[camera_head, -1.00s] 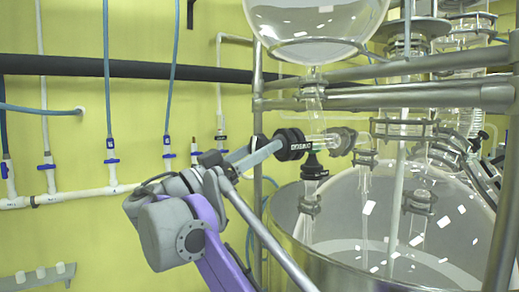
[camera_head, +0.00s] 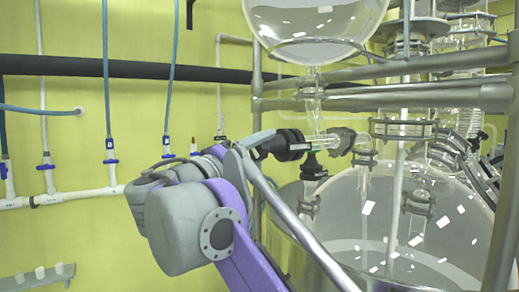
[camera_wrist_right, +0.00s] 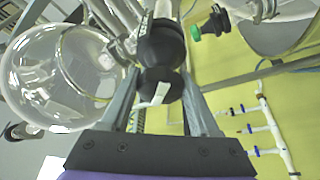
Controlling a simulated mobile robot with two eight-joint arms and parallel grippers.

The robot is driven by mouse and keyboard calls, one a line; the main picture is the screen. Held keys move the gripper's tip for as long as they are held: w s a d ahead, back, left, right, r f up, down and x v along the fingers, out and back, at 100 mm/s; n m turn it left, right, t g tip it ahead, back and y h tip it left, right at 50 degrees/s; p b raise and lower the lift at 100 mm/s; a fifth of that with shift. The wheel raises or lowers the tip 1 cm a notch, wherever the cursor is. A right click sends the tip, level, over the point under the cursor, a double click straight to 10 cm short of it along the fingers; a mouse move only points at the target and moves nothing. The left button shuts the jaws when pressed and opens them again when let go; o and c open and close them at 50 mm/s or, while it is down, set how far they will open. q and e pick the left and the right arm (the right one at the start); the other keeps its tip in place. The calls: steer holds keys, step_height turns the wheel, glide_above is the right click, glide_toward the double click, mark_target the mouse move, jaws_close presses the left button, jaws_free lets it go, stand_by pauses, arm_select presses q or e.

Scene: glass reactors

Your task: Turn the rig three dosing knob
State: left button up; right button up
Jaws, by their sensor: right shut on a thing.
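The black dosing knob (camera_head: 288,145) sits at the left end of a horizontal glass valve, below the round glass vessel. My right gripper (camera_head: 262,147) reaches it from the left, with its fingers partly hidden by my own arm. In the right wrist view, the gripper (camera_wrist_right: 158,82) has one finger on each side of the black knob (camera_wrist_right: 160,48) and is shut on its rounded end. A small white tab (camera_wrist_right: 155,95) shows on the knob between the fingers. No rig number can be read. My left gripper is not in view.
A round glass vessel (camera_head: 315,20) hangs above the valve. Blue-handled wall taps (camera_head: 112,161) are at the left. Another valve with a green cap (camera_wrist_right: 195,33) shows in the right wrist view.

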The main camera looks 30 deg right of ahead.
steer(key=n+y, duration=0.1)
steer(key=n, duration=0.1)
steer(key=n+y, duration=0.1)
steer(key=n, duration=0.2)
steer(key=shift+r+t, duration=0.1)
steer(key=shift+t, duration=0.2)
steer(key=shift+n, duration=0.4)
steer(key=o, duration=1.4)
steer(key=shift+a, duration=0.1)
steer(key=v, duration=1)
steer(key=shift+s+a+r, duration=0.15)
steer(key=shift+s+a, duration=0.05)
steer(key=shift+a, duration=0.1)
